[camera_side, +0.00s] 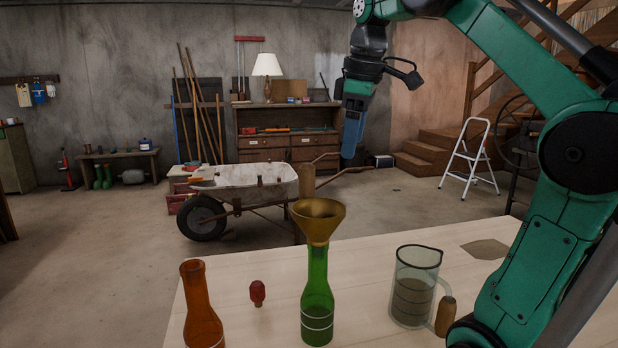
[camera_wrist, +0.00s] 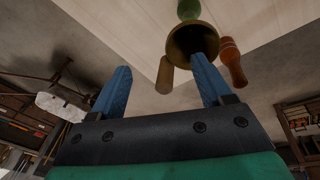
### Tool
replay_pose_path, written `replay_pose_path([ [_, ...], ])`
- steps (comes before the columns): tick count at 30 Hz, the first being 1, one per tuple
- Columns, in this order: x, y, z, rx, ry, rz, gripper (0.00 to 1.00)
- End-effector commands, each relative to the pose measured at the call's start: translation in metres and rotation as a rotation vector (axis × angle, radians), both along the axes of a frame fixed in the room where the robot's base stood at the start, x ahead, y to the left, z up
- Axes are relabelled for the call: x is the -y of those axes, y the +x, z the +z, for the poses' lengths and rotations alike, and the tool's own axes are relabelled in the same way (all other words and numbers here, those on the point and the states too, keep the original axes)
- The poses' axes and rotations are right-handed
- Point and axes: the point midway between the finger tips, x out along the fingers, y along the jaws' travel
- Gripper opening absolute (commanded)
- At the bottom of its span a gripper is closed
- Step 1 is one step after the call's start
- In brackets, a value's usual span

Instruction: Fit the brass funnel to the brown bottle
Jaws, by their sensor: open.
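The brass funnel (camera_side: 319,222) sits in the mouth of the green bottle (camera_side: 317,300), wide end up. A tan wooden handle (camera_side: 307,181) rises at its rim. The brown bottle (camera_side: 201,308), orange-brown with an open mouth, stands upright on the table to the left. My gripper (camera_side: 349,154) is open and empty, above and to the right of the funnel in the side view. In the wrist view the funnel (camera_wrist: 187,44) and its handle (camera_wrist: 165,77) show near and between the blue fingers; the right finger overlaps the funnel. The brown bottle (camera_wrist: 230,60) is beyond the right finger.
A red stopper (camera_side: 257,293) stands on the pale table (camera_side: 265,263) between the bottles. A glass jug (camera_side: 412,286) with a wooden handle stands right of the green bottle. A flat brownish patch (camera_side: 485,249) lies at the back right. A wheelbarrow (camera_side: 243,183) stands on the floor behind.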

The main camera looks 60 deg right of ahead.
Motion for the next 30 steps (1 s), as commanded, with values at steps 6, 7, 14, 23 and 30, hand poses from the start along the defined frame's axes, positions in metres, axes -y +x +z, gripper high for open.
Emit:
replay_pose_path([
  [6, -0.002, 0.063, 0.006, 0.237, 0.174, -0.278, 0.72],
  [7, -0.003, 0.065, 0.002, 0.245, 0.181, -0.289, 0.72],
  [14, -0.002, 0.062, -0.032, 0.236, 0.174, -0.282, 0.72],
  [23, -0.002, 0.067, -0.057, 0.235, 0.173, -0.279, 0.72],
  [30, -0.001, 0.078, -0.085, 0.234, 0.173, -0.280, 0.72],
])
